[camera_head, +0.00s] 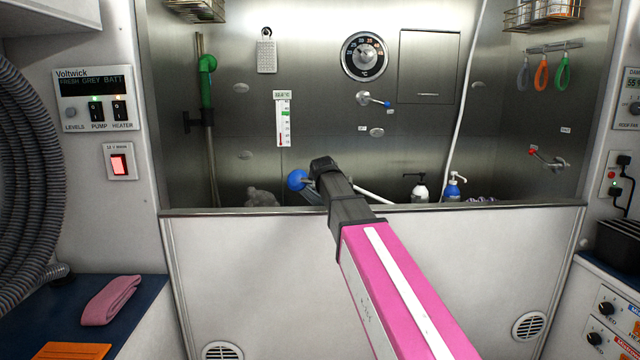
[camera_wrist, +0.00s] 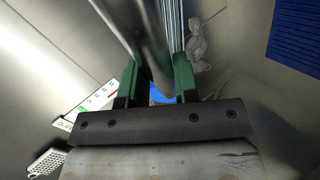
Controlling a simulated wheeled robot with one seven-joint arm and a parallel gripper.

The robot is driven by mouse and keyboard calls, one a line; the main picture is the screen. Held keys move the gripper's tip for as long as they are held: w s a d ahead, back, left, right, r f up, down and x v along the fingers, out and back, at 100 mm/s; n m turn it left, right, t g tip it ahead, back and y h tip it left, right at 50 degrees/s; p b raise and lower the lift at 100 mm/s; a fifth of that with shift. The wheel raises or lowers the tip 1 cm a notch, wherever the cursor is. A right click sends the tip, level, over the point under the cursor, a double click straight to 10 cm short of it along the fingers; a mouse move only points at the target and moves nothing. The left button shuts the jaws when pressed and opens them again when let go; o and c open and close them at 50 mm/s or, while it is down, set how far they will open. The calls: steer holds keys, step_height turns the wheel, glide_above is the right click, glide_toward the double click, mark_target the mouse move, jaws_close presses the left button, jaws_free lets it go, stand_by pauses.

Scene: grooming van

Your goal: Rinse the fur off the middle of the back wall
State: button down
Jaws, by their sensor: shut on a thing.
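My gripper (camera_head: 318,182) is in front of the back wall, just above the tub's front edge. In the wrist view its green fingers (camera_wrist: 156,80) are shut on a metal-coloured handle (camera_wrist: 142,25). A round blue head (camera_head: 297,180) shows beside the gripper in the head view. It looks like a spray head, but most of the held thing is hidden. I cannot tell whether these are fur. No water is visible.
A lever tap with a blue tip (camera_head: 375,100), a dial (camera_head: 364,56) and a thermometer (camera_head: 283,118) are on the back wall. Two pump bottles (camera_head: 453,188) stand right. A grey lump (camera_head: 262,198) lies in the tub. The tub front (camera_head: 375,250) is a low barrier.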

steer(key=shift+a, duration=0.1)
steer(key=shift+a, duration=0.5)
steer(key=shift+d, duration=0.1)
steer(key=shift+d, duration=0.5)
steer(key=shift+s+d+r, duration=0.1)
